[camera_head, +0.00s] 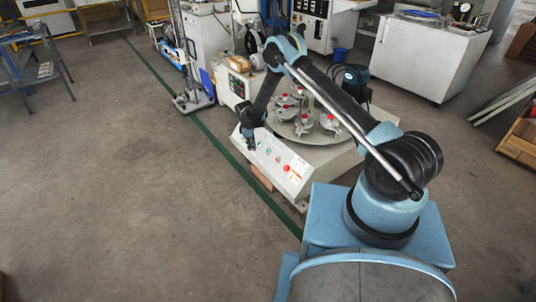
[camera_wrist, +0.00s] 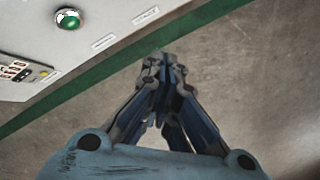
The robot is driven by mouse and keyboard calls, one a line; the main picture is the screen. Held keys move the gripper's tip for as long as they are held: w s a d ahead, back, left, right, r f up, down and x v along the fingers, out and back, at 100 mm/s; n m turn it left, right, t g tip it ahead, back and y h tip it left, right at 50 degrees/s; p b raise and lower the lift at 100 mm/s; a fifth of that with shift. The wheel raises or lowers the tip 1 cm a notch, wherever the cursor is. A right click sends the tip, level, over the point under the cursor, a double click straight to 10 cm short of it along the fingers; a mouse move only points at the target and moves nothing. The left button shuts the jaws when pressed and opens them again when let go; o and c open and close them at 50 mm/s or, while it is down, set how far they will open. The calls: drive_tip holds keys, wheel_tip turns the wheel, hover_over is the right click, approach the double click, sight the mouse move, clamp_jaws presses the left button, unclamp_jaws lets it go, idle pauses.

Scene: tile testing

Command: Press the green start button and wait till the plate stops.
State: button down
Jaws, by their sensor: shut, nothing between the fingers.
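The green start button (camera_wrist: 68,19) is a domed button in a metal ring on a pale panel, at the upper left of the wrist view. My gripper (camera_wrist: 163,62) is shut and empty. Its fingertips are to the right of and below the button in that view, apart from it, with floor behind them. In the head view my gripper (camera_head: 250,143) is at the left end of the machine's control panel (camera_head: 281,160). The round plate (camera_head: 301,138) lies on top of the machine and carries several metal fixtures with red tops. One picture cannot tell whether it turns.
A red button (camera_head: 287,168) sits on the same panel. A small label plate with a yellow light (camera_wrist: 24,72) is at the wrist view's left. A green floor line (camera_head: 215,140) runs past the machine.

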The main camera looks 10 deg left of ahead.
drive_tip(key=shift+w, duration=0.1)
drive_tip(key=shift+w+d+f, duration=1.15)
drive_tip(key=shift+w+f, duration=0.1)
drive_tip(key=shift+f, duration=0.15)
drive_tip(key=shift+w+d+f, duration=1.1)
drive_tip(key=shift+w+f, duration=0.15)
drive_tip(key=shift+f, duration=0.1)
drive_tip(key=shift+w, duration=0.1)
drive_tip(key=shift+w+d+f, duration=0.15)
drive_tip(key=shift+d+f, duration=0.05)
drive_tip(key=shift+a+r, duration=0.1)
drive_tip(key=shift+a, duration=0.05)
drive_tip(key=shift+s+a+r, duration=0.1)
drive_tip(key=shift+s+r, duration=0.05)
drive_tip(key=shift+s, duration=0.1)
idle(0.5)
drive_tip(key=s+a+r, duration=0.2)
drive_tip(key=s+r, duration=0.1)
drive_tip(key=shift+a+r, duration=0.1)
drive_tip(key=shift+a, duration=0.15)
idle(0.3)
